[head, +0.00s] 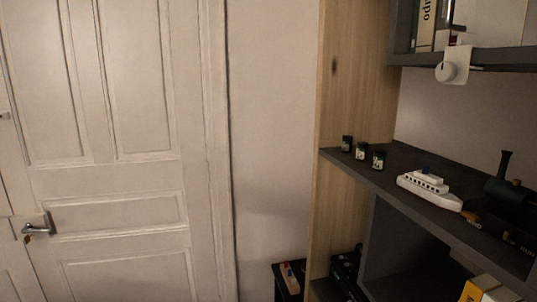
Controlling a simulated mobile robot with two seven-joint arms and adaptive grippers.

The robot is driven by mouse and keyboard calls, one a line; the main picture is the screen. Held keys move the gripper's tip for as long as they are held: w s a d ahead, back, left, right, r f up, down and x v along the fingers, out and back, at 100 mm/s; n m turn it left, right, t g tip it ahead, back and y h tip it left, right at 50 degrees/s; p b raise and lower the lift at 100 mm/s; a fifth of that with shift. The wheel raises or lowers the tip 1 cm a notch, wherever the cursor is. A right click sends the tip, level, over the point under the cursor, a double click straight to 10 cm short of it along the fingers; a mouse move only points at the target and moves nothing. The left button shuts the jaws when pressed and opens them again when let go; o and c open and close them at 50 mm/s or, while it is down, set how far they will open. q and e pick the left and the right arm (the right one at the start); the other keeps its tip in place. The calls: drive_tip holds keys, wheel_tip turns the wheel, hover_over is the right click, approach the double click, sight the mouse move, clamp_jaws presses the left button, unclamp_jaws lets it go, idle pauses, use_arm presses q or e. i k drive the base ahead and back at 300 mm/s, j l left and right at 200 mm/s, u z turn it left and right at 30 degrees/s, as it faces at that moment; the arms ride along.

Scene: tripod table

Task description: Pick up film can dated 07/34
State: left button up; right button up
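Three small dark film cans stand upright in a row at the left end of a dark shelf in the head view: a left can (346,144), a middle can (361,151) and a right can (379,159). Each has a pale label, but the writing is too small to read, so I cannot tell which is dated 07/34. Neither of my grippers is in view.
The dark shelf (440,212) also holds a white toy ship (430,189) and a dark toy locomotive (507,198) to the right. A wooden side panel (346,90) flanks the shelf. A white closed door (120,180) stands at left.

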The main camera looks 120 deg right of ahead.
sight(379, 157)
drive_tip(key=z, duration=0.45)
drive_tip(key=i+z, duration=0.1)
drive_tip(key=z, duration=0.85)
drive_tip(key=i+z, duration=0.1)
drive_tip(key=z, duration=1.25)
drive_tip(key=j+z, duration=0.15)
drive_tip(key=z, duration=0.75)
drive_tip(key=i+j+z, duration=0.1)
drive_tip(key=z, duration=0.8)
drive_tip(key=i+j+z, duration=0.1)
drive_tip(key=z, duration=0.35)
drive_tip(key=i+j+z, duration=0.1)
drive_tip(key=j+z, duration=0.2)
drive_tip(key=j, duration=0.25)
drive_tip(key=j+z, duration=0.35)
drive_tip(key=j, duration=0.2)
drive_tip(key=j+z, duration=0.3)
drive_tip(key=j, duration=0.25)
drive_tip(key=k+j+z, duration=0.1)
drive_tip(key=j+z, duration=0.25)
drive_tip(key=j, duration=0.2)
drive_tip(key=k+j+z, duration=0.15)
drive_tip(key=j+z, duration=0.15)
drive_tip(key=j, duration=0.25)
